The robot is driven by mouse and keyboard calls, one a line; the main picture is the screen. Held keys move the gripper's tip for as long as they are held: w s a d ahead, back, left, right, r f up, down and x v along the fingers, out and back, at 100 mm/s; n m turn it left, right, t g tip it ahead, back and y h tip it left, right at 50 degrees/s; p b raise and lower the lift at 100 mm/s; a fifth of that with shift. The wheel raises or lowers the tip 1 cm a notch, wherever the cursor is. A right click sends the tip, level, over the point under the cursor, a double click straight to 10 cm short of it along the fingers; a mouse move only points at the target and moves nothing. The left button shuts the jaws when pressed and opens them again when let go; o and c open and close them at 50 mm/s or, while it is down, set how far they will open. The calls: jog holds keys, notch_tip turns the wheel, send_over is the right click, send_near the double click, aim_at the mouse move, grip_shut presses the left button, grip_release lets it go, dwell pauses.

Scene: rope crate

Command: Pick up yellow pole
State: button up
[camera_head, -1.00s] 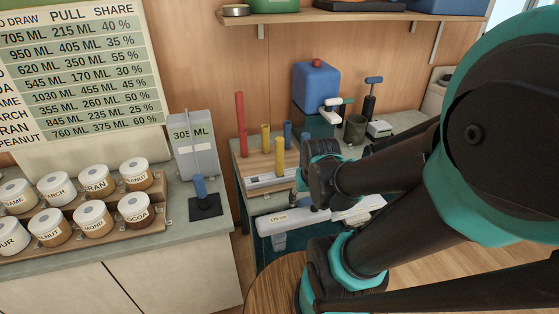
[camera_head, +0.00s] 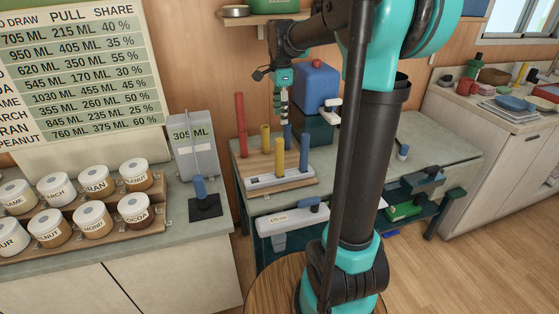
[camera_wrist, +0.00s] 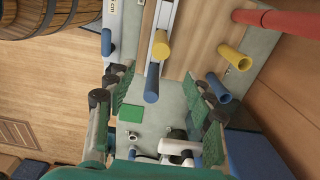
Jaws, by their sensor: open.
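Two yellow poles stand upright on the wooden rack board (camera_head: 303,184). The front yellow pole (camera_head: 280,158) is on the pale strip, left of a blue pole (camera_head: 304,154). The back yellow pole (camera_head: 265,138) stands nearer the wall, right of a tall red pole (camera_head: 241,118). In the wrist view the front yellow pole (camera_wrist: 161,46) and back yellow pole (camera_wrist: 233,56) show beyond my fingers. My gripper (camera_head: 284,117) is open and empty, pointing down above the back of the rack, apart from both yellow poles. Its spread finger pads (camera_wrist: 172,95) show in the wrist view.
A second blue pole (camera_head: 287,133) stands under my gripper. A blue dispenser box (camera_head: 316,85) stands close on the right. A shelf (camera_head: 262,19) hangs above. Jars (camera_head: 93,218) fill the left counter. The bench to the right (camera_head: 430,148) has free room.

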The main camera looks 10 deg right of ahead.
aim_at(280, 139)
notch_tip(280, 139, down, 10)
jog(key=shift+f, duration=0.2)
jog(key=shift+a+f, duration=0.2)
jog(key=shift+f, duration=2.4)
jog(key=shift+c, duration=0.5)
grip_shut()
